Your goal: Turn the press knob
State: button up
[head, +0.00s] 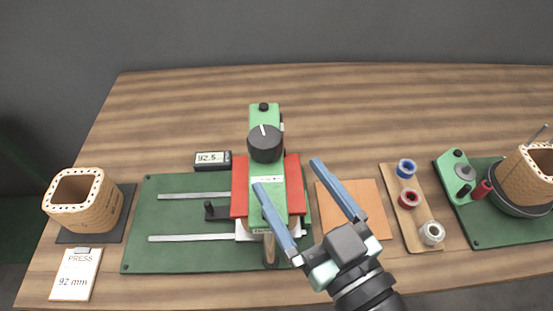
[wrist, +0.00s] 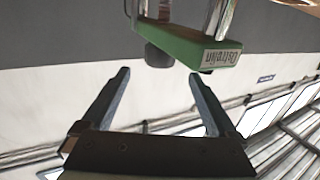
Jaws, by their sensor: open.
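The press knob (head: 265,146) is a round black dial with a white pointer mark, on the upper part of the green press (head: 264,115). The mark points up and slightly left. In the wrist view my gripper (wrist: 158,73) is also empty. Above it is the green press head (wrist: 190,45) with a dark round part (wrist: 158,56), likely the knob. The left finger covers part of the press in the head view.
Red blocks (head: 293,180) flank the press on a green board (head: 180,255). A display (head: 213,158) reads about 92.5. A card (head: 75,275) reads "PRESS 92 mm". The back table is clear.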

jog(key=v, duration=0.3)
jog(key=shift+s+d+b, duration=0.15)
jog(key=shift+s+b, duration=0.15)
jog(key=shift+s, duration=0.05)
jog(key=shift+w+r, duration=0.1)
jog(key=w+r+t+h+p, duration=0.1)
jog(key=w+r+p, duration=0.15)
jog(key=r, duration=0.35)
jog(key=w+r+m+t+h+p, duration=0.1)
jog(key=w+r, duration=0.3)
jog(key=r, duration=0.3)
jog(key=w+r+t+h+p, duration=0.1)
jog(key=w+r+p, duration=0.15)
jog(key=r, duration=0.35)
jog(key=s+a+r+m+t+h+p, duration=0.2)
jog(key=r+t, duration=0.2)
jog(key=r, duration=0.9)
jog(key=s+a+r+m+t+h+p, duration=0.1)
jog(key=s+a+r+t+h+p, duration=0.1)
jog(key=r, duration=1.2)
jog(key=shift+s+a+r+m+t, duration=0.25)
jog(key=shift+s+a+m+t, duration=0.15)
jog(key=shift+a+t, duration=0.5)
jog(key=shift+w+d, duration=0.1)
